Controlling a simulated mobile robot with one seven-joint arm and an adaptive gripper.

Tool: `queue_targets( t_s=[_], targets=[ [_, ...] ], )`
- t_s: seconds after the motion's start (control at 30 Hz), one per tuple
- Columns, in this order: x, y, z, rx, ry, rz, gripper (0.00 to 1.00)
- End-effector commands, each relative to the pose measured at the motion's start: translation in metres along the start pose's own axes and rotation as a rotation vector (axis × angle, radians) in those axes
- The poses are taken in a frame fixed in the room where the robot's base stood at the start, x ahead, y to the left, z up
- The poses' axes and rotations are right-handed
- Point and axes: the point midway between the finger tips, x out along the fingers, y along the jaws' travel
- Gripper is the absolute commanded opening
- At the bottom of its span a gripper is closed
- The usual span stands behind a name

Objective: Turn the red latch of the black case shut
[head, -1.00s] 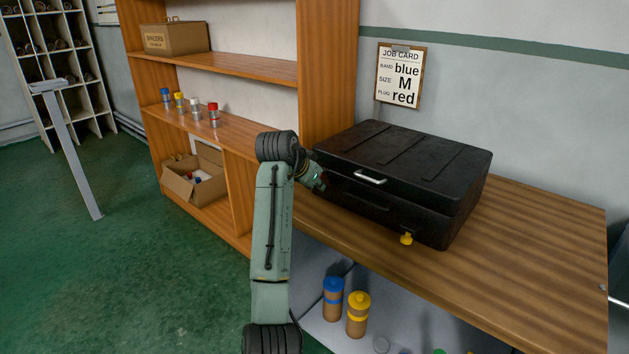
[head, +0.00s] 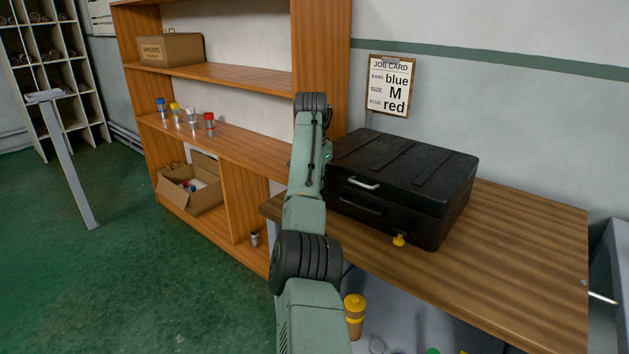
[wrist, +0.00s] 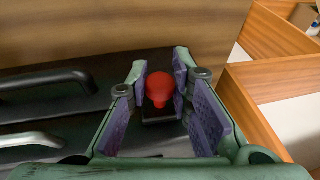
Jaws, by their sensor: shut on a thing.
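The black case (head: 410,180) lies on the wooden bench with its lid down. Its red latch (wrist: 158,90) shows in the wrist view as a round red knob on a dark base at the case's edge. My gripper (wrist: 160,78) has its two purple pads on either side of this knob, shut on it. In the head view my arm hides the red latch and my fingers. The yellow latch (head: 399,240) sits at the other end of the case's front and hangs down. A silver handle (head: 362,184) shows on the lid's front.
The bench (head: 515,250) is clear to the right of the case. A wooden shelf (head: 225,85) with small capped cylinders and boxes stands left of my arm. A yellow-capped bottle (head: 355,305) is under the bench. A job card (head: 390,87) hangs on the wall.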

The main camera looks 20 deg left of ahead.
Motion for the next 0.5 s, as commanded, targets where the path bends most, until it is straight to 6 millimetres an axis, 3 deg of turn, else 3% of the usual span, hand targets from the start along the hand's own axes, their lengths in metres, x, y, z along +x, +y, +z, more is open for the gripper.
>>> queue_targets(
  t_s=[0.5],
  targets=[
    [-0.0021, -0.0011, -0.0038, 0.011, -0.045, -0.002, 0.0]
  ],
)
